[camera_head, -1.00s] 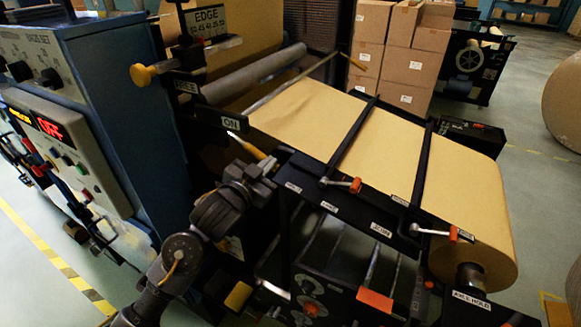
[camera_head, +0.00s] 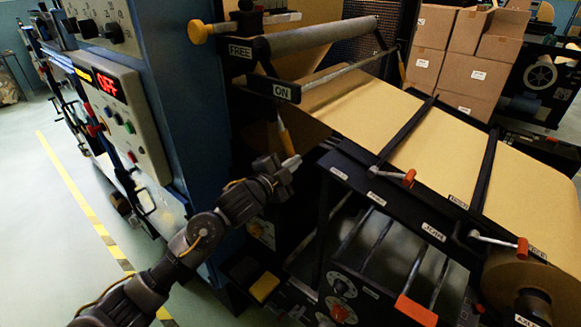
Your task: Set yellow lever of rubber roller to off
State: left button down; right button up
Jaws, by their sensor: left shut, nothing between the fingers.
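The yellow lever (camera_head: 284,134) hangs steeply below the ON plate (camera_head: 282,91), in front of the dark side frame. Its upper end is silver and its lower part is a yellow grip. The FREE plate (camera_head: 241,51) sits up and left of it. The grey roller (camera_head: 320,37) lies behind these plates. My left gripper (camera_head: 292,163) is shut and empty at the lower end of the yellow grip. It is touching or very close; I cannot tell which. My right gripper is not in view.
A control box with a red OFF display (camera_head: 108,86) stands left. A yellow knob (camera_head: 200,32) sticks out above. The kraft paper web (camera_head: 420,133) runs right, with red-handled cranks (camera_head: 408,179) along its near edge. An orange handle (camera_head: 416,310) sits lower down.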

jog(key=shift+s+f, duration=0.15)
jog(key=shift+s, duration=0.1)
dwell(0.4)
